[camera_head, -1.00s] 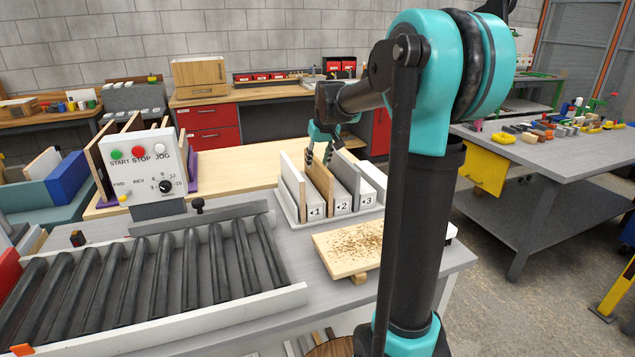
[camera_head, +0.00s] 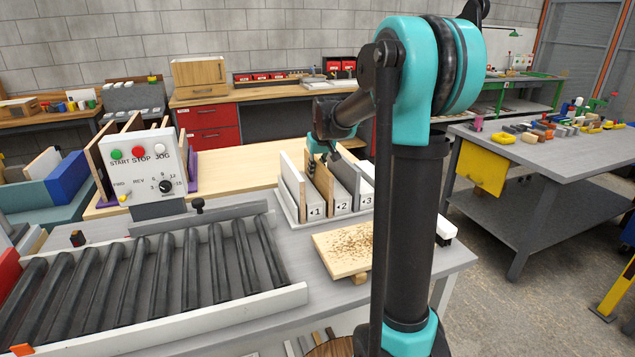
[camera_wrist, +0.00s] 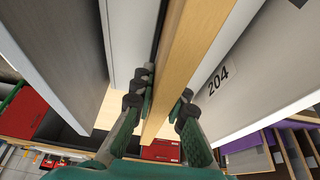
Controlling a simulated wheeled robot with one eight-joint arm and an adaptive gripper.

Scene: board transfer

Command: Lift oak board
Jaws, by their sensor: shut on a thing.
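The oak board (camera_head: 325,188) stands on edge in the rack, in the slot by the label 2. In the wrist view its pale wood edge (camera_wrist: 190,40) runs between my fingers. My gripper (camera_head: 318,163) is at the board's top edge, one finger on each side, shut on it. The fingertips also show close against it in the wrist view (camera_wrist: 165,97). The rack (camera_head: 317,211) has labels 1, 2 and 3. The board's lower part is hidden in the rack.
Grey-white boards stand close on both sides; one (camera_wrist: 235,75) is marked 204. A board with brown chips (camera_head: 345,249) lies in front of the rack. A roller conveyor (camera_head: 150,285) and control box (camera_head: 145,165) are at the left.

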